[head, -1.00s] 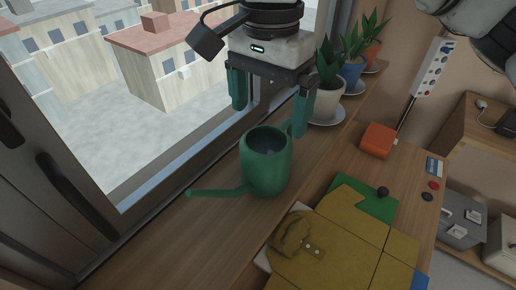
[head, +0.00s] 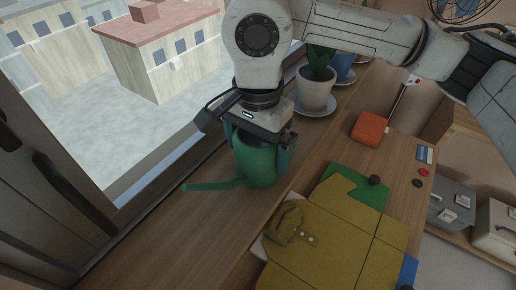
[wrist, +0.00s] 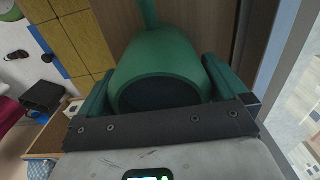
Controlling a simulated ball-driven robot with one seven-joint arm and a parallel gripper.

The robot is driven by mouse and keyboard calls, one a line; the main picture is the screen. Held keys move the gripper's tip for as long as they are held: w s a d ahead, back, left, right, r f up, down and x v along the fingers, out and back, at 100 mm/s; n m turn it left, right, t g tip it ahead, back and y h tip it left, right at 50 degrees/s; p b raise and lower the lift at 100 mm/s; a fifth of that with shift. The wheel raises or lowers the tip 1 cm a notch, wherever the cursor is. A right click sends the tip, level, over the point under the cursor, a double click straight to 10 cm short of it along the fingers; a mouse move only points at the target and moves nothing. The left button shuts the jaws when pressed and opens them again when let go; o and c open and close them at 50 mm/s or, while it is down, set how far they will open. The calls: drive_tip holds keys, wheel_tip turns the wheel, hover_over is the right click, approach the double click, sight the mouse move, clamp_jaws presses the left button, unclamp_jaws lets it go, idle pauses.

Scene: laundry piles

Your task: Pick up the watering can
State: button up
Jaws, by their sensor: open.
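The green watering can (head: 256,166) stands upright on the wooden sill by the window, its spout pointing left. My gripper (head: 260,153) is lowered over it from above. Its fingers are open, one on each side of the can's body. In the wrist view the can (wrist: 160,58) sits between the two fingers of my gripper (wrist: 155,92), with its dark opening facing the gripper. The can's handle is not clear in either view, and I cannot tell whether the fingers touch the can.
Potted plants on saucers, such as the white pot (head: 315,92), stand behind the can along the sill. The orange box (head: 370,128) and mustard folded cloth (head: 330,235) lie to the right. The window frame (head: 150,180) is close on the left.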

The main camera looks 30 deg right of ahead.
drive_tip(key=c, duration=1)
